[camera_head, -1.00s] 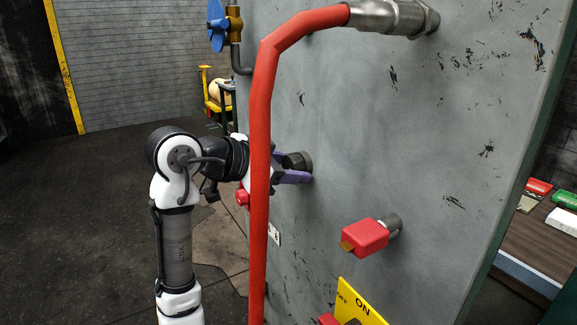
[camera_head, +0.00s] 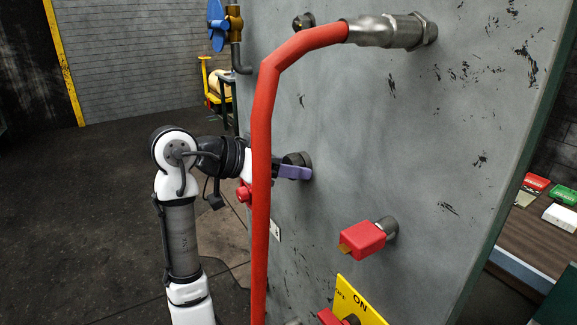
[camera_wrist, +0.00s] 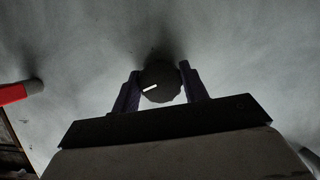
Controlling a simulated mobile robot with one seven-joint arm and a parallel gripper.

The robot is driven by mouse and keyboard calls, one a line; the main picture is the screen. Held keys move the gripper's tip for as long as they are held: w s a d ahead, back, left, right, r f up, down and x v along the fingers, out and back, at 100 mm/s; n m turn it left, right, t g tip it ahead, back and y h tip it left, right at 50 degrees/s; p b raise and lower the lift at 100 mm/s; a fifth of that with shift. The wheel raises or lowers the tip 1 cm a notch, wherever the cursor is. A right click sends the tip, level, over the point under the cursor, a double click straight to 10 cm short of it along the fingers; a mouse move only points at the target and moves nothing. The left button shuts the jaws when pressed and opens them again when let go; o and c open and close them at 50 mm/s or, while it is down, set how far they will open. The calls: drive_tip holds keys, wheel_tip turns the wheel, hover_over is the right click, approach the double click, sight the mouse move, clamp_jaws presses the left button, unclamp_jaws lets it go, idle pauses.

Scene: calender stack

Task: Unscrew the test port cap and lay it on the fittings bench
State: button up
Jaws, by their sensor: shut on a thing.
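The test port cap (camera_head: 297,158) is a dark round knob on the grey panel, partly covered by the fingers in the head view. In the wrist view the cap (camera_wrist: 160,83) is dark with a white mark and sits between both fingers. My gripper (camera_head: 295,172), with purple fingers, is shut on the cap at the panel face. It also shows in the wrist view (camera_wrist: 160,88). A brown bench (camera_head: 535,244) stands at the right, beyond the panel edge; I cannot tell if it is the fittings bench.
A thick red hose (camera_head: 262,180) hangs in front of my wrist in the head view. A red block (camera_head: 363,238) on a metal stub and a yellow ON/OFF plate (camera_head: 357,306) stick out lower right. Small boxes (camera_head: 562,217) lie on the bench. A blue-handled valve (camera_head: 217,25) is upper left.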

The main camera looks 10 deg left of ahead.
drive_tip(key=shift+n+g+h, duration=0.4)
drive_tip(key=shift+n, duration=0.4)
drive_tip(key=shift+n+g+h, duration=0.3)
drive_tip(key=shift+n+h, duration=0.2)
drive_tip(key=shift+n, duration=0.2)
drive_tip(key=shift+n+h, duration=0.3)
drive_tip(key=shift+n, duration=0.5)
drive_tip(key=shift+n+g+h, duration=0.4)
drive_tip(key=shift+n+h, duration=0.2)
drive_tip(key=shift+n, duration=0.2)
